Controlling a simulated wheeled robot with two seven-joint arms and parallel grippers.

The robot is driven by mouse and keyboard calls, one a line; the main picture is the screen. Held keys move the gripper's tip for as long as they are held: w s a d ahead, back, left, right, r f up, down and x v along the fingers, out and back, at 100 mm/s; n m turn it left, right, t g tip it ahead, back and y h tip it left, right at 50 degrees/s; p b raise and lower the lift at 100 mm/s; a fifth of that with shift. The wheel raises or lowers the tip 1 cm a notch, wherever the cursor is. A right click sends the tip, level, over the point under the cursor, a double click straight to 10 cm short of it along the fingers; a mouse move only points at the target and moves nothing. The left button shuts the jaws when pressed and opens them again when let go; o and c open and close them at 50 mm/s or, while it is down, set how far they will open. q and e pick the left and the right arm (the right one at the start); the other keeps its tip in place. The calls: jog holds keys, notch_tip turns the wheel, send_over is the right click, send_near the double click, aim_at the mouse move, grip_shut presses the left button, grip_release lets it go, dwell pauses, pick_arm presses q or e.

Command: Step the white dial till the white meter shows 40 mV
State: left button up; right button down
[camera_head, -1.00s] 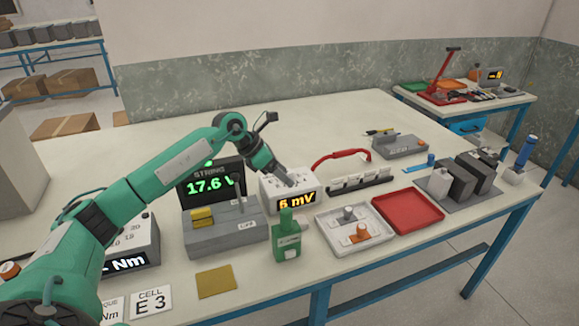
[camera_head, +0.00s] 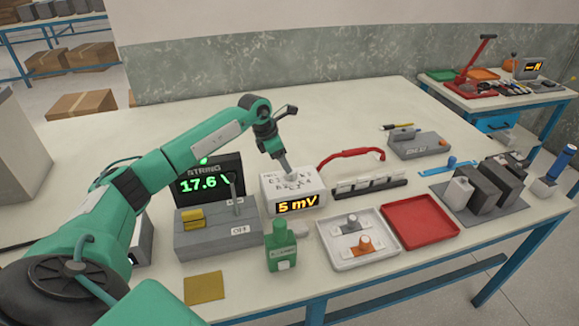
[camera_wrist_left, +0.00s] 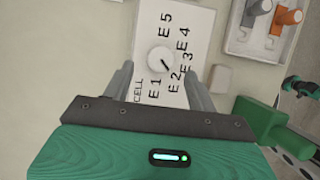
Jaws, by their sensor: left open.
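The white meter (camera_head: 293,197) stands in the middle of the table and its lit display reads 5 mV. Its top carries the round white dial (camera_wrist_left: 161,58), with CELL and E1 to E5 printed around it. The dial's dark mark points to the lower right in the left wrist view, roughly toward E2 or E3; I cannot tell exactly which. My left gripper (camera_head: 284,167) is over the meter's top, pointing down. In the left wrist view its open fingers (camera_wrist_left: 160,78) lie on either side of the dial, with gaps visible. My right gripper does not show.
A STRING unit (camera_head: 210,240) reading 17.6 V stands left of the meter. A green bottle (camera_head: 281,248) stands in front, a white tray (camera_head: 345,262) and red tray (camera_head: 420,222) to the right.

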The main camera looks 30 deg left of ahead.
aim_at(291, 174)
pick_arm(q)
jog(key=x, duration=0.5)
jog(key=shift+f+p, duration=0.1)
jog(key=shift+p, duration=0.25)
jog(key=c, duration=1)
